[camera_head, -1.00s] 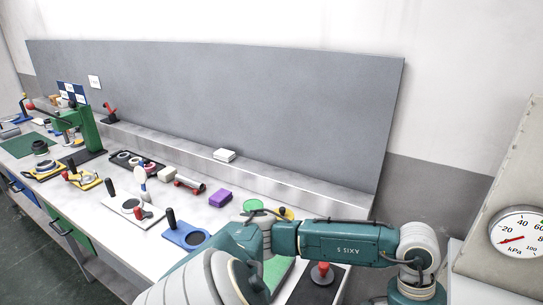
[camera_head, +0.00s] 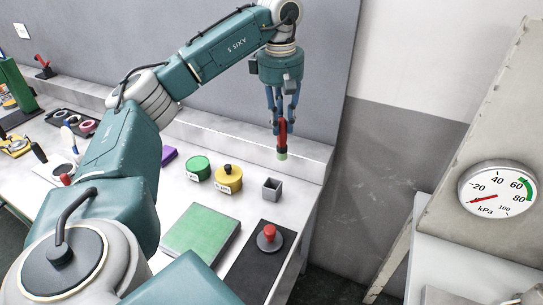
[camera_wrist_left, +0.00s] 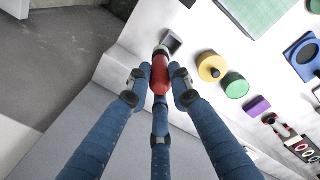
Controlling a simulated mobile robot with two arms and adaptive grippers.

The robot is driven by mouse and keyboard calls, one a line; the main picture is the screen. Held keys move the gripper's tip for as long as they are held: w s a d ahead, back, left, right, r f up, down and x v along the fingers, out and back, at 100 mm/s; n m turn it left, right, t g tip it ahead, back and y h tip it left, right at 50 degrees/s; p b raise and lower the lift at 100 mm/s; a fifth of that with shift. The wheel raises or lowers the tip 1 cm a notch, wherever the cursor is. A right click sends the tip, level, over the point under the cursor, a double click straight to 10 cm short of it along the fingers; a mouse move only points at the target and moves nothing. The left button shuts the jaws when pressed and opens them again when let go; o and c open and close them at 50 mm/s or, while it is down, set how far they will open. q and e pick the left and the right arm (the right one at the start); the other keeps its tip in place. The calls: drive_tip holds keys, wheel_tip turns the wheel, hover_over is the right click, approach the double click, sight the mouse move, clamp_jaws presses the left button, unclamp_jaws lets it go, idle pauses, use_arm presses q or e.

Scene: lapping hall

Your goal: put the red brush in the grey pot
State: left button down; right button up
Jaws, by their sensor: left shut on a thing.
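My left gripper (camera_head: 282,108) is shut on the red brush (camera_head: 282,136), which hangs upright with its pale green-tipped end down. In the left wrist view the red brush (camera_wrist_left: 160,74) sits between the fingers of the gripper (camera_wrist_left: 158,88). The grey pot (camera_head: 271,188) is a small square open box on the bench, below the brush and slightly left of it in the head view. The brush is above the pot and apart from it. In the wrist view the pot (camera_wrist_left: 171,42) shows just beyond the brush, partly covered by it. My right gripper is not in view.
A yellow round tin (camera_head: 228,182) and a green round tin (camera_head: 197,168) stand left of the pot. A red-knobbed tool (camera_head: 269,238) is on a dark mat (camera_head: 250,275) in front, beside a green plate (camera_head: 201,232). A pressure gauge (camera_head: 497,190) is at the right.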

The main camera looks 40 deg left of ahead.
use_arm(q)
drive_tip(key=a+f+n+b, duration=0.2)
drive_tip(key=a+f+b, duration=0.1)
drive_tip(key=f, duration=1.3)
drive_tip(key=shift+s+f+n+b, duration=0.15)
drive_tip(key=shift+f+n+b, duration=0.15)
drive_tip(key=shift+f+b, duration=0.05)
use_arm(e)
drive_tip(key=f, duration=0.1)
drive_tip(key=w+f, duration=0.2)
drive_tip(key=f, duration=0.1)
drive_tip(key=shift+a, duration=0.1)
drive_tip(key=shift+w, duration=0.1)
use_arm(q)
drive_tip(key=c, duration=1.9)
unclamp_jaws()
drive_tip(key=shift+f, duration=0.1)
drive_tip(key=shift+c, duration=0.2)
drive_tip(key=o, duration=0.4)
